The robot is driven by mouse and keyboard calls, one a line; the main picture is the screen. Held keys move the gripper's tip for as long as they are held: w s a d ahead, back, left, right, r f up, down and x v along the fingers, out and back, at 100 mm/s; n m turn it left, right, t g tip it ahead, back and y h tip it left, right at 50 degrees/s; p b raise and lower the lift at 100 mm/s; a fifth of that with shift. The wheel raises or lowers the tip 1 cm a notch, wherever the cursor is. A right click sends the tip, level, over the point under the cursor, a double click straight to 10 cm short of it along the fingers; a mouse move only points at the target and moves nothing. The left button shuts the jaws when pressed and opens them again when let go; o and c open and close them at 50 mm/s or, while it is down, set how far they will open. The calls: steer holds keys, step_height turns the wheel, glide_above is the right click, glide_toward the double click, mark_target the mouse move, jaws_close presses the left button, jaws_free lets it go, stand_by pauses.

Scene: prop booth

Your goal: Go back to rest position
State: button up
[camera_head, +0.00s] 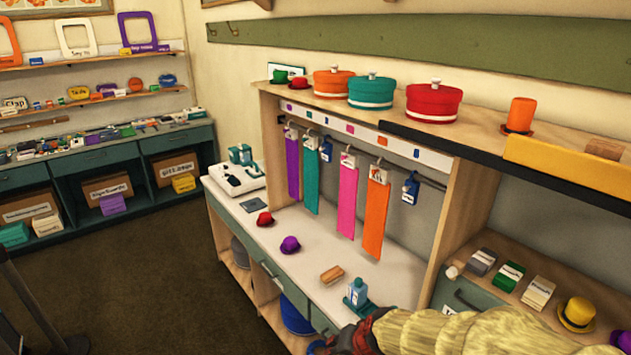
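My arm, in a pale yellow sleeve, reaches in from the bottom right of the head view. My gripper (348,343), red and black, is at the bottom edge, in front of the white counter (318,262). Its fingertips are partly cut off by the frame, so I cannot tell whether it is open or shut.
Coloured scarves (347,200) hang from a rail. Bigger hats (434,103) stand on the top shelf. A yellow hat (577,314) sits at right. Open floor (150,260) lies left.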

steer(key=s+d+r+n+h+b, duration=0.1)
steer(key=s+d+r+b, duration=0.1)
steer(key=s+d+r, duration=0.4)
steer(key=s+d+r+n+h+b, duration=0.1)
steer(key=s+d+r+b, duration=0.2)
steer(key=s, duration=0.9)
steer(key=d+r, duration=0.3)
steer(key=shift+s+d+r+n+t+h, duration=0.2)
steer(key=shift+d+r+n+t+h, duration=0.1)
steer(key=shift+r+t, duration=0.1)
steer(key=shift+c, duration=1.1)
